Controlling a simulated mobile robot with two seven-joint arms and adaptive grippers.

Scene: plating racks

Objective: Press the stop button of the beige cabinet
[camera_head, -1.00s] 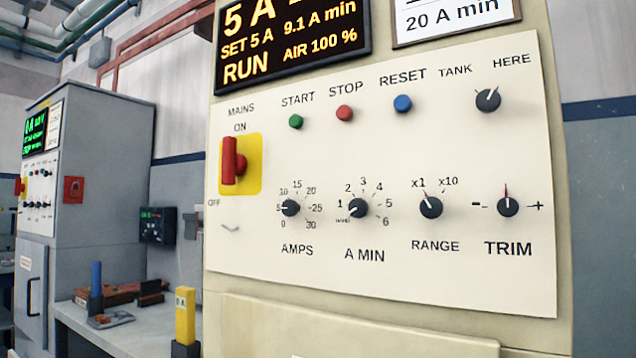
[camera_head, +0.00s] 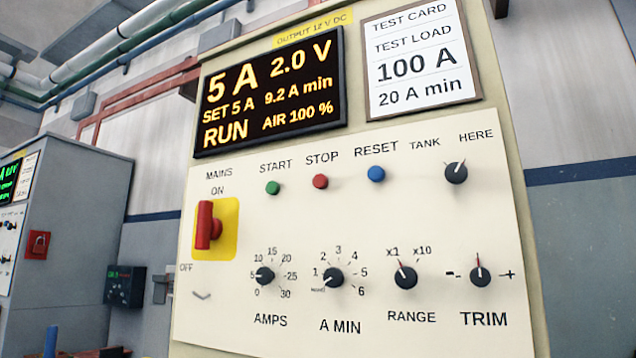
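The beige cabinet (camera_head: 355,228) fills the middle of the head view, with its front panel facing me at a slight tilt. The red stop button (camera_head: 320,181) is under the word STOP, between the green start button (camera_head: 273,188) and the blue reset button (camera_head: 376,174). The display (camera_head: 270,92) above reads 5 A, 2.0 V, SET 5 A, 9.2 A min, RUN and AIR 100 %. Neither of my grippers shows in the view, and nothing covers the stop button.
A red mains switch (camera_head: 208,226) on a yellow plate is left of the buttons. Several black knobs, including the amps knob (camera_head: 264,276), sit below. A test card (camera_head: 424,58) is at the top. A grey cabinet (camera_head: 75,225) stands farther back at left.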

